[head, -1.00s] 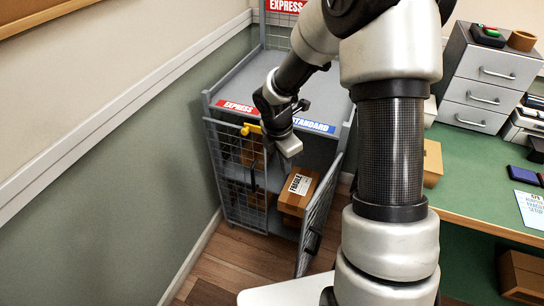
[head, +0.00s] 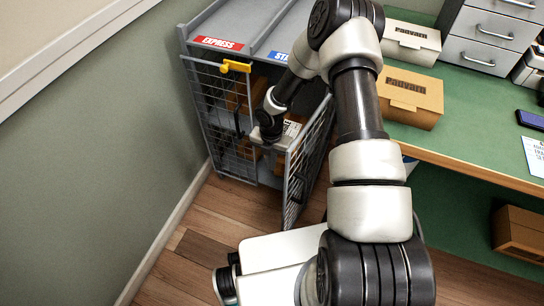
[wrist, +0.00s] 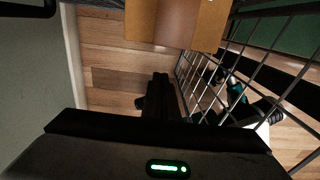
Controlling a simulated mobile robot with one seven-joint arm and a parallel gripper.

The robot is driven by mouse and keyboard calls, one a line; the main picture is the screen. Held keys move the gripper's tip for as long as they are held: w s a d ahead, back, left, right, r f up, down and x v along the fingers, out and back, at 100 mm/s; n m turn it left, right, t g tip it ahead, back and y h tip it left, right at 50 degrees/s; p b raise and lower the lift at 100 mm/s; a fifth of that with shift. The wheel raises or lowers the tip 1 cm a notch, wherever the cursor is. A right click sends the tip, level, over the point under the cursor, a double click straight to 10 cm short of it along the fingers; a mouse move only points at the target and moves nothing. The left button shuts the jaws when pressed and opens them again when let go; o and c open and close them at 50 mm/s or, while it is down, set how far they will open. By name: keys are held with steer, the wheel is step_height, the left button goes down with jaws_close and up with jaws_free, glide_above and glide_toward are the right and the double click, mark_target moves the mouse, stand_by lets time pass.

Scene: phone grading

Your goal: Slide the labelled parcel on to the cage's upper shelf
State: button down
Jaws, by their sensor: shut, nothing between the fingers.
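The cage (head: 180,60) stands at left centre in the head view. Its upper grey surface (head: 238,25) carries a red EXPRESS strip and a partly hidden blue strip on its front edge. The labelled parcel (head: 292,128), a brown box with a white label, is inside below that surface, mostly hidden by my arm. My gripper (head: 268,138) is shut and empty at the cage's front opening, below the upper surface. In the wrist view, my gripper (wrist: 158,80) points past a brown box (wrist: 178,18) at the top; its label is not visible there.
The left mesh door (head: 215,105) carries a yellow latch (head: 235,66). The right mesh door (head: 305,165) stands swung out, close beside my gripper. Brown (head: 415,92) and white (head: 408,42) boxes sit on the green bench (head: 462,105). Wooden floor (head: 220,235) in front is clear.

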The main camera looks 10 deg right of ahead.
steer(key=shift+w+d+f+b, duration=0.3)
steer(key=shift+w+d+f, duration=0.35)
steer(key=shift+w, duration=0.2)
steer(key=shift+w+d+f+b, duration=0.25)
steer(key=shift+w+d+f, duration=0.3)
steer(key=shift+w, duration=0.25)
